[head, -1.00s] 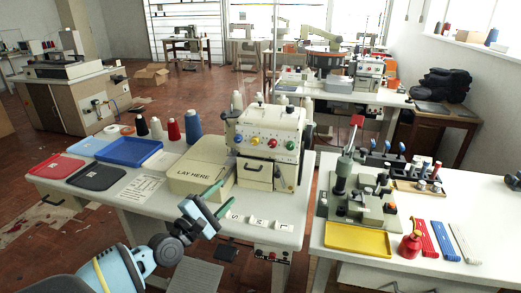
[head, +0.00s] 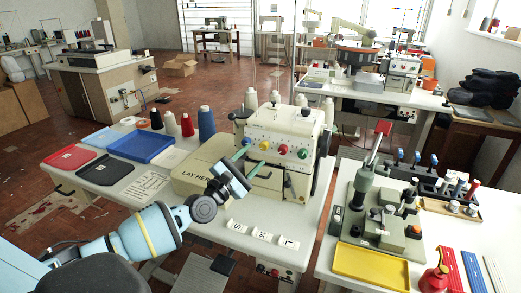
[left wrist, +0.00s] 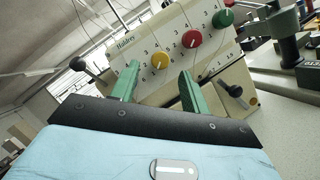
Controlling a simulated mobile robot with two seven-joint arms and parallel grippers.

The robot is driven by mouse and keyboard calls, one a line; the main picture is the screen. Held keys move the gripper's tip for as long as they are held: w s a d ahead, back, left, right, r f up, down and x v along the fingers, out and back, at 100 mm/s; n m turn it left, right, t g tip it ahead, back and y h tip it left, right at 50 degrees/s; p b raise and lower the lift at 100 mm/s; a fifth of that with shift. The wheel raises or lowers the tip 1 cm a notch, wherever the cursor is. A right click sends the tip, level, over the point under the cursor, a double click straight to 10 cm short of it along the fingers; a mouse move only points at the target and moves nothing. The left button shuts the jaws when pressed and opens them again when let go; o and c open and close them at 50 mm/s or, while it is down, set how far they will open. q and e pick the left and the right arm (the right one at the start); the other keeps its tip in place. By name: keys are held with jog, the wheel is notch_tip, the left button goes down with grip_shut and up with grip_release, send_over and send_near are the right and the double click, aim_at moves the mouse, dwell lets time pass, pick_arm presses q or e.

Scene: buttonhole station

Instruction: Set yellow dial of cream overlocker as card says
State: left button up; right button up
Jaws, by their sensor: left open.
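The cream overlocker (head: 283,128) stands on the white table, its row of coloured dials facing me. Its yellow dial (head: 264,146) is between the blue and red dials. In the left wrist view the yellow dial (left wrist: 160,61) shows with numbers around it, just beyond my fingertips. My left gripper (head: 249,158) is open and empty in front of the dials. Its two green fingers (left wrist: 160,82) stand apart, below and to either side of the yellow dial, with no contact visible. A printed card (head: 147,185) lies flat on the table; its text is too small to read. My right gripper is not in view.
A box marked LAY HERE (head: 196,172) stands left of the overlocker, close to my left gripper. White S, M and L tiles (head: 262,236) lie along the front edge. Thread cones and trays stand at left. A press station (head: 380,215) is on the right table.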

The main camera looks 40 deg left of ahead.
aim_at(262, 148)
pick_arm(q)
jog(key=shift+x, duration=2.3)
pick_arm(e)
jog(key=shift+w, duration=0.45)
pick_arm(q)
jog(key=c, duration=1)
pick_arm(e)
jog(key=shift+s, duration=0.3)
pick_arm(q)
jog(key=shift+m, duration=0.3)
